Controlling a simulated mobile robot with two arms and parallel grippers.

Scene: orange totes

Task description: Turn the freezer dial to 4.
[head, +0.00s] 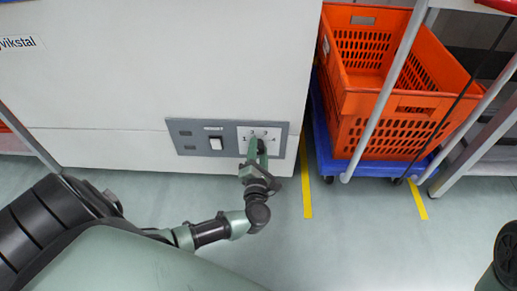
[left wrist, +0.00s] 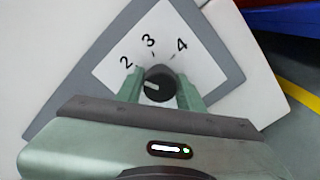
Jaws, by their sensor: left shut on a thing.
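The freezer dial (left wrist: 160,84) is a round black knob on a white plate marked with numbers (left wrist: 122,88). In the left wrist view the figures 2, 3 and 4 run in an arc above the knob. A short white mark on the knob points left in that view, below the 2 and away from the 4. My left gripper (head: 258,148) is shut on the dial, one green finger on each side of it. In the head view the fingers hide most of the knob. My right gripper is not in view.
The dial plate sits on a grey panel (head: 194,148) with a rocker switch (head: 215,143), low on the white freezer (head: 130,90). Right of the freezer, an orange tote (head: 385,105) stands on a blue dolly (head: 352,167) behind metal shelf posts. The floor in front is clear, with yellow tape lines (head: 306,185).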

